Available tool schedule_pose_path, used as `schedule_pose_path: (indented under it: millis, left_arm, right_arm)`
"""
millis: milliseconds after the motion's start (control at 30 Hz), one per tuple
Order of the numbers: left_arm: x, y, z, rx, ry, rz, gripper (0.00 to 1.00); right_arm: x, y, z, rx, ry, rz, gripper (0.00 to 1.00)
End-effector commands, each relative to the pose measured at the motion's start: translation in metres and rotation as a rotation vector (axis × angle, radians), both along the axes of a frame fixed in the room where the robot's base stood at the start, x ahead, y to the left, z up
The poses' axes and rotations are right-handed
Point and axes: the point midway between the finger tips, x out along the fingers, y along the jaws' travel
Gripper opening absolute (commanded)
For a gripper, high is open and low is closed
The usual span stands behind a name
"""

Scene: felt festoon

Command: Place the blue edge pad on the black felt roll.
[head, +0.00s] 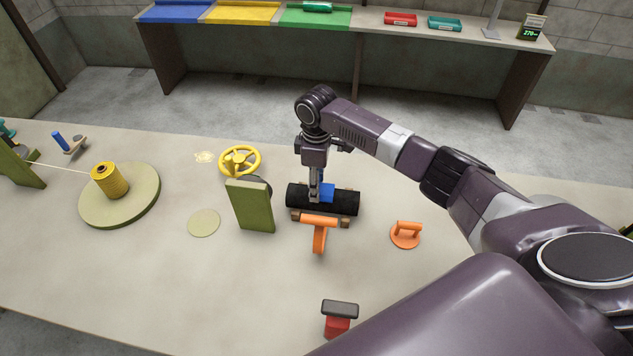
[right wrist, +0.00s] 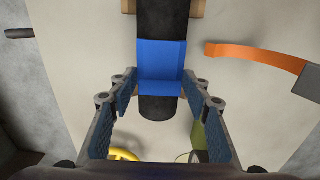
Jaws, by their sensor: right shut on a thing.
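The black felt roll (head: 345,203) lies lengthwise on a wooden cradle (head: 306,218) in the middle of the table. It also shows in the right wrist view (right wrist: 158,16). The blue edge pad (head: 328,190) is at the upper side of the roll, near its middle. In the right wrist view, the pad (right wrist: 162,62) spans the roll's width and looks bent over it; contact is hard to confirm. My right gripper (head: 317,194) points down over the roll and is shut on the pad, a finger at each side. My left gripper is not in view.
A green upright block (head: 251,206) and a yellow handwheel (head: 240,160) stand left of the roll. An orange curved tool (head: 319,235) is close in front. An orange handled disc (head: 405,234) sits to the right. A yellow spool (head: 110,182) stands far left. The front-left table is clear.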

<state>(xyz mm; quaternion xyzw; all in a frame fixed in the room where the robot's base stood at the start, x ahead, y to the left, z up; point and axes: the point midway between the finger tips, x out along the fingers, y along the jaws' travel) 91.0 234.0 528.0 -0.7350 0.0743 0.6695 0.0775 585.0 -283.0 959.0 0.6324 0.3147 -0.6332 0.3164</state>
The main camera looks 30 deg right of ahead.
Motion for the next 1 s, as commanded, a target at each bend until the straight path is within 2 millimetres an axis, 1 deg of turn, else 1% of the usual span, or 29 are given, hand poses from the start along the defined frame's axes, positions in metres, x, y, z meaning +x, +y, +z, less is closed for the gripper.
schedule_pose_path:
  millis: [33,67,200,467,600,633,767,1000]
  left_arm:
    - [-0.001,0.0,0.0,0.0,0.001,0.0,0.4]
    - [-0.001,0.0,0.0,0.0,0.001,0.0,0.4]
    - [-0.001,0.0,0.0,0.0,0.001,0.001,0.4]
    - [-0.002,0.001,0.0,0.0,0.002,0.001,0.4]
    - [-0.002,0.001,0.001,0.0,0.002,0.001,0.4]
    - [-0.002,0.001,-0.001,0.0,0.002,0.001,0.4]
    - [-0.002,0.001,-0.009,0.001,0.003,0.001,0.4]
    - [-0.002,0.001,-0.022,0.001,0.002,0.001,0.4]
  right_arm:
    - [0.0,0.0,-0.002,0.0,0.0,0.0,0.2]
    - [0.0,0.0,-0.002,0.0,0.0,0.0,0.45]
    - [0.0,0.0,-0.002,0.001,-0.001,0.0,0.6]
    - [0.0,0.0,-0.001,0.001,-0.001,0.0,0.61]
    - [0.001,0.0,0.008,0.001,-0.003,0.001,0.61]
    - [0.002,0.001,0.01,0.002,-0.004,0.001,0.61]
    - [0.002,0.0,0.032,0.002,-0.007,0.001,0.61]
    - [0.002,0.001,0.085,0.002,-0.006,0.001,0.61]
